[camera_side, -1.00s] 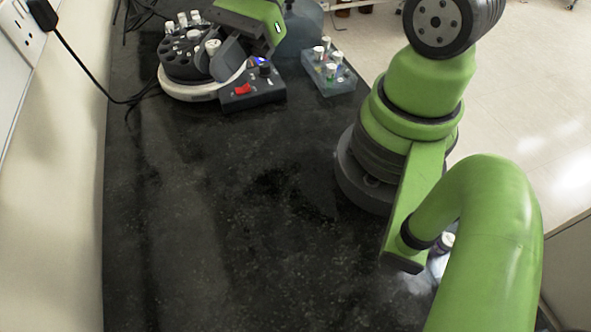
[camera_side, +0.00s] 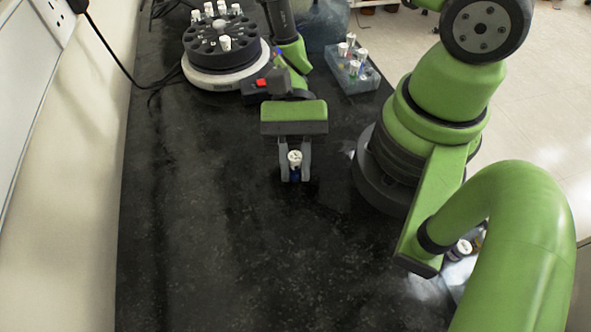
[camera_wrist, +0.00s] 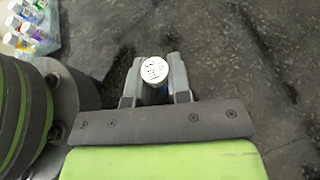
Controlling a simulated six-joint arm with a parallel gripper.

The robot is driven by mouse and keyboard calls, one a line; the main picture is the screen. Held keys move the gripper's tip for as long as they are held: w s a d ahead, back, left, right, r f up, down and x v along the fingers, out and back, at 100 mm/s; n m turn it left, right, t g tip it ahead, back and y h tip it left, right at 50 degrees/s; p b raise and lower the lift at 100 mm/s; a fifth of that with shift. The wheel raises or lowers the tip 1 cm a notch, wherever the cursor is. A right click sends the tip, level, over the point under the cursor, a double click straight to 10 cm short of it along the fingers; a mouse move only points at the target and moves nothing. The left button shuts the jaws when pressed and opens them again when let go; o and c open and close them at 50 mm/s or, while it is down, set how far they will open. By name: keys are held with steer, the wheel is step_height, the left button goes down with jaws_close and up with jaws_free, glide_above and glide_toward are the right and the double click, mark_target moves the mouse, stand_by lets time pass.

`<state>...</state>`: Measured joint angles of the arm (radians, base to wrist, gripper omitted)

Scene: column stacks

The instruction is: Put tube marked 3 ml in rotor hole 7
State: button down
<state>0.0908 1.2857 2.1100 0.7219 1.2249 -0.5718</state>
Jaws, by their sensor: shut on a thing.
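My gripper (camera_side: 295,172) is shut on a tube (camera_side: 295,158) with a white cap and some blue at its lower part. It holds the tube upright over the dark bench, in front of the rotor. In the wrist view the cap (camera_wrist: 154,70) shows from above between the fingers, with dark marks too small to read for sure. The dark grey rotor (camera_side: 205,46) sits at the back left on a white round base. Several white-capped tubes stand in its far holes and one tube (camera_side: 225,43) stands nearer its front. Hole numbers are not legible.
A clear rack (camera_side: 354,82) with several capped tubes stands at the back right; it also shows in the wrist view (camera_wrist: 42,45). A control box with a red switch (camera_side: 262,83) is beside the rotor. The bench's middle and front left are clear.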

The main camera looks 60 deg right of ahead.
steer(key=shift+f, duration=1.15)
steer(key=c, duration=1.1)
jaws_free()
steer(key=shift+f, duration=0.1)
steer(key=shift+o, duration=0.2)
steer(key=shift+w+d+r, duration=0.25)
steer(key=shift+d+r, duration=0.05)
steer(key=v, duration=1.1)
steer(key=shift+d+r, duration=0.15)
steer(key=shift+r, duration=0.05)
